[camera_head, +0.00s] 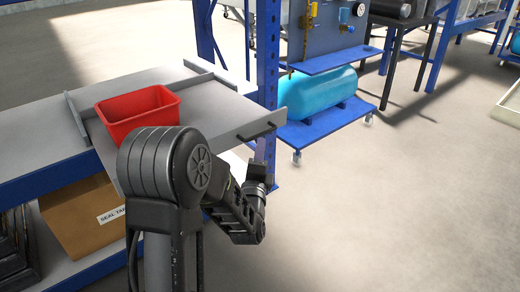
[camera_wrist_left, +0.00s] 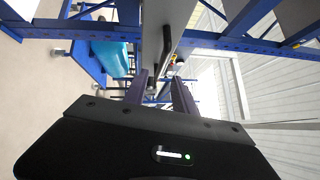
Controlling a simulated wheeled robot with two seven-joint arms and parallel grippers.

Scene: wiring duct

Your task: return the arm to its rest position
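My left arm (camera_head: 165,165) rises from the bottom of the head view, bends at a large joint and reaches right. Its gripper (camera_head: 262,152) points up just below a dark handle (camera_head: 257,131) on the front edge of a grey sliding tray (camera_head: 215,108). In the left wrist view the two fingers of the left gripper (camera_wrist_left: 160,88) stand apart with a gap between them. The handle (camera_wrist_left: 166,45) shows beyond the fingertips; I cannot tell whether they touch it. No object shows held. My right gripper is not in view.
A red bin (camera_head: 137,112) stands on the grey tray, behind my arm. A blue rack post (camera_head: 267,60) rises close beyond the gripper. A cardboard box (camera_head: 80,218) sits on the lower shelf. A cart with a turquoise tank (camera_head: 318,93) stands behind. The floor at right is clear.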

